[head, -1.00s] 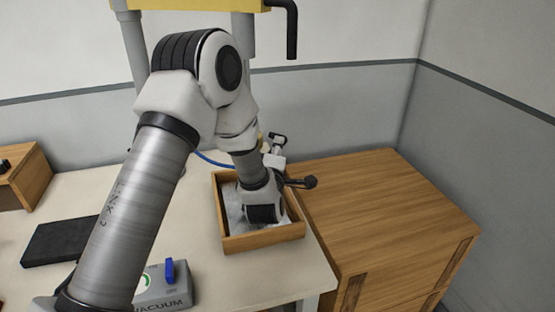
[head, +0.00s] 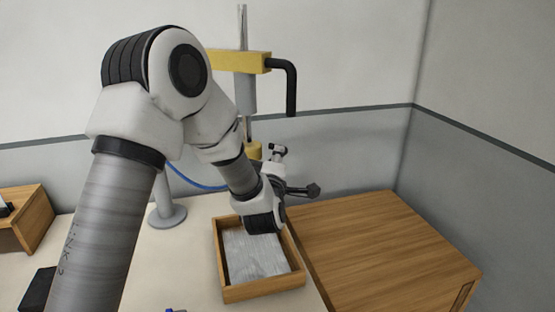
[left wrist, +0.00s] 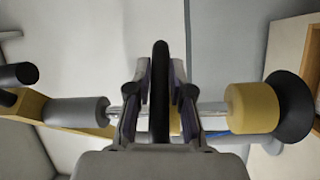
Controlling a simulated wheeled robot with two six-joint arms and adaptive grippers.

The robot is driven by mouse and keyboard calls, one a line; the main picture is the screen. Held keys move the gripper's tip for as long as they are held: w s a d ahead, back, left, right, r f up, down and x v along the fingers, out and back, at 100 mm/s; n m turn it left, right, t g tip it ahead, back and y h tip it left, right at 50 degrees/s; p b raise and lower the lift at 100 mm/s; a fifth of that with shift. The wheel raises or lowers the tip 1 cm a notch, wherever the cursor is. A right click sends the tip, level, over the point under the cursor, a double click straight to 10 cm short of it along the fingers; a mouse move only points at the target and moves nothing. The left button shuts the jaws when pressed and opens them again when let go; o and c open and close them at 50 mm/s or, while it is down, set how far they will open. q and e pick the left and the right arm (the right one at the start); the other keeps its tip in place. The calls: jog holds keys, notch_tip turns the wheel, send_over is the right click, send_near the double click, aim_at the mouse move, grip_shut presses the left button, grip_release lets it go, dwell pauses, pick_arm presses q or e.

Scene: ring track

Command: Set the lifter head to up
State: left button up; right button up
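The lifter stands at the back in the head view, with a yellow beam (head: 250,62), a grey cylinder and a thin silver rod rising above the beam. Its yellow lifter head (head: 254,150) hangs below the cylinder, partly behind my left arm. In the left wrist view the yellow head (left wrist: 252,108) and black cup (left wrist: 292,107) lie to the right, the grey cylinder (left wrist: 76,112) to the left. My left gripper (left wrist: 160,98) is closed around a black ring (left wrist: 160,58), seen edge-on in front of the rod. My right gripper is not in view.
A wooden tray (head: 262,293) with a grey lining sits on the pale table below my left wrist. A wooden cabinet (head: 385,245) stands to the right. A blue hose (head: 190,181) runs behind my arm, and a grey round post base (head: 167,216) stands to the left.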

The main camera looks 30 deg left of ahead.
pick_arm(q)
jog(key=shift+o, duration=1)
jog(key=shift+f, duration=0.1)
jog(key=v, duration=1.1)
jog(key=shift+s+d, duration=0.2)
jog(key=shift+s, duration=0.15)
